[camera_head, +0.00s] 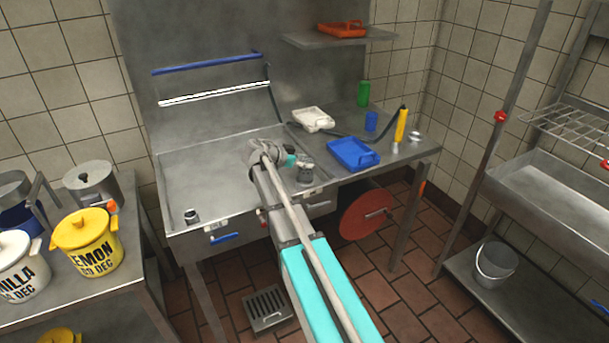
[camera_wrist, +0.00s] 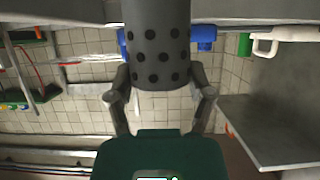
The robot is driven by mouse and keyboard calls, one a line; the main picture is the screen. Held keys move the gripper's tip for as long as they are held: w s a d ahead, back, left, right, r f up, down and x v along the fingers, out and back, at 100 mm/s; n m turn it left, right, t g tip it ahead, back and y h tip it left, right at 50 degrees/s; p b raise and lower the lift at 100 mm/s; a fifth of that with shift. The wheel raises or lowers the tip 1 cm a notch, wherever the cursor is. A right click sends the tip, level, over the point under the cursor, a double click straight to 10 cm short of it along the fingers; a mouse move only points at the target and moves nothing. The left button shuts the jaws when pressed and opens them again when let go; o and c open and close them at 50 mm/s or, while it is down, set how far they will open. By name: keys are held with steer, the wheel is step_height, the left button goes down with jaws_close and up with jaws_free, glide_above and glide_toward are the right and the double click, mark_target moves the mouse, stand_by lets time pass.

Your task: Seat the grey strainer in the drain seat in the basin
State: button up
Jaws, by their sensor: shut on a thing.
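The grey strainer (camera_wrist: 158,45) is a cylinder with rows of dark holes in the wrist view. My gripper (camera_wrist: 160,92) is shut on it, one finger on each side. In the head view, my gripper (camera_head: 297,162) is over the front middle of the steel sink unit, with the grey strainer (camera_head: 305,172) at its end, small and partly hidden. The steel basin (camera_head: 195,180) is to its left.
A small grey fitting (camera_head: 191,216) is at the basin's front left. Yellow (camera_head: 88,240) and white tubs stand further left.

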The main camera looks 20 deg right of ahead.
mark_target(304, 169)
steer(key=shift+w+f, duration=0.15)
steer(key=shift+f, duration=0.05)
stand_by(0.3)
steer(key=shift+w+f+b, duration=0.4)
steer(key=shift+f+b, duration=0.1)
steer(key=shift+b, duration=0.1)
steer(key=shift+f+b, duration=1.4)
steer(key=shift+f, duration=0.05)
steer(key=shift+f, duration=0.15)
steer(key=o, duration=1.1)
steer(key=shift+r, duration=0.2)
